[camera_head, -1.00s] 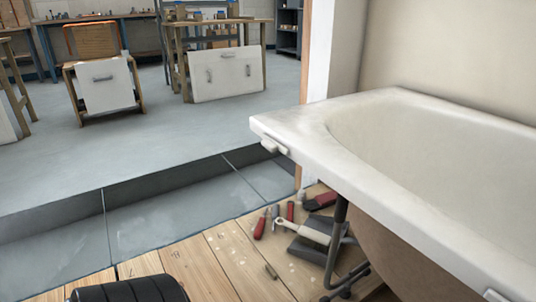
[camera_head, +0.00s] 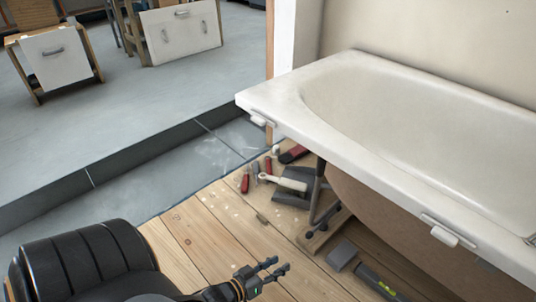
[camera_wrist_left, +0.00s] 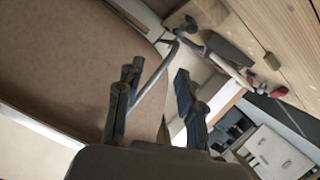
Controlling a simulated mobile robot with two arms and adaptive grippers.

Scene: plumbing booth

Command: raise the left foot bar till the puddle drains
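The white bathtub (camera_head: 290,118) stands on the right, its brown underside (camera_head: 372,205) showing. A dark metal foot bar (camera_head: 316,190) stands under its near left end, with its lower part on a wooden block on the floor. In the left wrist view a grey bent bar (camera_wrist_left: 168,57) shows beyond the fingers, under the tub. My left gripper (camera_head: 272,272) is low over the planks, in front of the foot and apart from it. Its fingers (camera_wrist_left: 157,75) are spread in the wrist view, with nothing clearly between them. I cannot make out a puddle in the tub. My right gripper is out of view.
Red-handled tools (camera_head: 245,182), a white-handled brush (camera_head: 283,182) and a grey dustpan (camera_head: 292,198) lie by the foot. Bare planks (camera_head: 205,240) are clear on the left.

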